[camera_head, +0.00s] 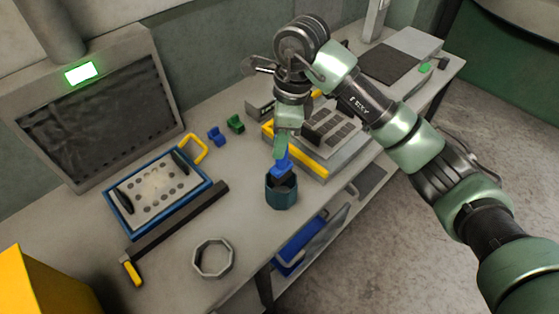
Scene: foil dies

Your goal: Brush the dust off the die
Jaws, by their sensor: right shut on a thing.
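My right gripper (281,146) is shut on a blue-topped brush (283,161), which points down at the dark teal pot (281,195) on the bench. The brush's dark lower part is at or inside the pot's mouth; I cannot tell how deep. A pale plate with dark round marks lies in a blue frame (120,218) with two black grips, left of the pot. A grey plate with dark cells (338,131) sits on a yellow-edged block behind my right gripper. I cannot tell which plate is the die, and no dust can be made out. My left gripper is out of view.
A dark bar with a yellow-handled end (132,272) lies in front of the blue frame. A grey ring (212,259) is near the bench's front edge. Small blue (216,137) and green (235,124) blocks stand behind. A dark-screened panel with a green light (81,73) stands at the back left.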

